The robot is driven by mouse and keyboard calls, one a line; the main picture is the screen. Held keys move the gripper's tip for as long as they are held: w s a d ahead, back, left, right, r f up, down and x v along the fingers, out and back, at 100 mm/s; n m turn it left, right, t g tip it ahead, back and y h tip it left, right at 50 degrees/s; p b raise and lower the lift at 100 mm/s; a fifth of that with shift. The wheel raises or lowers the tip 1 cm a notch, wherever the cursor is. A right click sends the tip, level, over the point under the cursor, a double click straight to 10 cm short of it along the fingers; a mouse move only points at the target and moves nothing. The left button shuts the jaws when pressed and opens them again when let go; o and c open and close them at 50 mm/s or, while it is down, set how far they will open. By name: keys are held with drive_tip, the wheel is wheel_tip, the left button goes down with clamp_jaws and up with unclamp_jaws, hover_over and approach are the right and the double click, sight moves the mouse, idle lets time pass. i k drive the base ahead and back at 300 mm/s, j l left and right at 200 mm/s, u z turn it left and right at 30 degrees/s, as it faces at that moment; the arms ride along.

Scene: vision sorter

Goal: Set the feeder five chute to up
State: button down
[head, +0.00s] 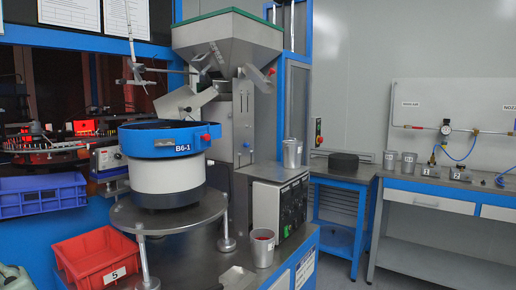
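A vibratory bowl feeder with a blue rim (165,140) and white body stands on a round metal table at centre left. Its label seems to read B6-1. A grey metal chute (184,104) hangs tilted over the bowl's back right edge, below a large steel hopper (228,40). I cannot tell whether this chute counts as up or down. No label naming feeder five is readable on it. A lever with a red end (271,71) sticks out at the hopper's right. My gripper is not in view.
A red crate (98,257) labelled 5 and a blue crate (42,195) are at left. A control box (280,207) and a metal cup (262,248) stand right of the feeder. A workbench (435,188) with air fittings is at right. Floor shows between.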

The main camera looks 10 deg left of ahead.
sight(180, 103)
drive_tip(key=i+u, duration=0.25)
drive_tip(key=i, duration=0.35)
drive_tip(key=i+l+u, duration=0.25)
drive_tip(key=i, duration=0.4)
